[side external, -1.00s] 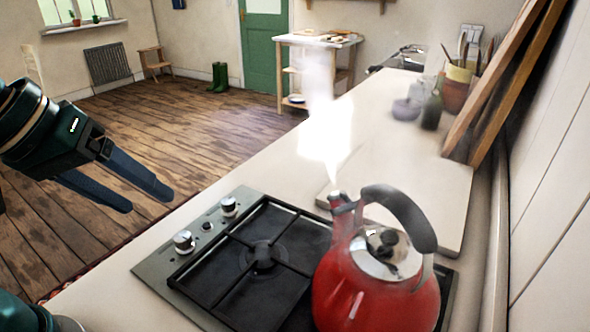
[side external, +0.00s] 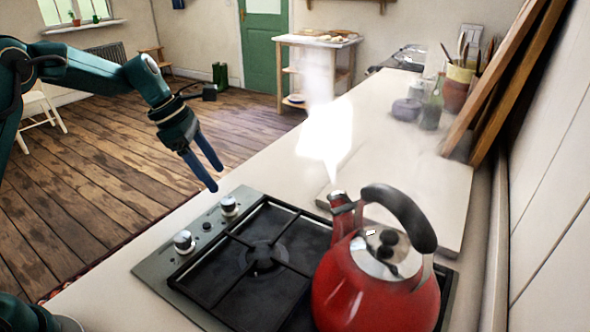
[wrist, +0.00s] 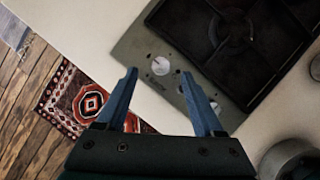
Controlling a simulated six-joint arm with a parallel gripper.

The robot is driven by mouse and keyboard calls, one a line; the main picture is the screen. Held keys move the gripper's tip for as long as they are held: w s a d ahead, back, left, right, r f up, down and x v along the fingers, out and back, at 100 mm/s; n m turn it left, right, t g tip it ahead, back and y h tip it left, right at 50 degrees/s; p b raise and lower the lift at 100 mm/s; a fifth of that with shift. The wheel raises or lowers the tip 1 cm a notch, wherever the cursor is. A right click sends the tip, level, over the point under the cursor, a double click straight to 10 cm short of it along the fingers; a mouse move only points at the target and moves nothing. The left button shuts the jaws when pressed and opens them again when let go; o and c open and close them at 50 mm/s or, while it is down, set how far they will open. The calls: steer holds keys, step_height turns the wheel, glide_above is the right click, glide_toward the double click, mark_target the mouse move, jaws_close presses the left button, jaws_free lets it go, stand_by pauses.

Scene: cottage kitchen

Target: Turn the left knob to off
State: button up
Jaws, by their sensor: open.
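Two silvery knobs sit on the front strip of the steel hob (side external: 160,270). The far knob (side external: 228,206), on the left as seen from the hob's front, shows in the wrist view (wrist: 160,66) framed between my fingertips. The near knob (side external: 184,241) is partly beside my right finger in the wrist view (wrist: 213,105). I cannot read the knobs' settings. My gripper (side external: 215,179) is open and empty, pointing down above the far knob and apart from it. It shows in the wrist view too (wrist: 158,73).
A red kettle (side external: 365,295) stands on the hob, with a bright white plume at its spout. The near burner (side external: 263,257) is bare, with no flame visible. A pale board (side external: 430,195) lies behind. A patterned rug (wrist: 85,100) lies below.

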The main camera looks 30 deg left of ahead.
mark_target(225, 200)
steer(key=shift+s+a+f, duration=0.1)
steer(key=shift+a+f, duration=0.05)
steer(key=shift+f, duration=0.4)
steer(key=shift+s+a+f, duration=0.1)
steer(key=shift+f, duration=0.4)
steer(key=shift+x, duration=2.25)
jaws_close()
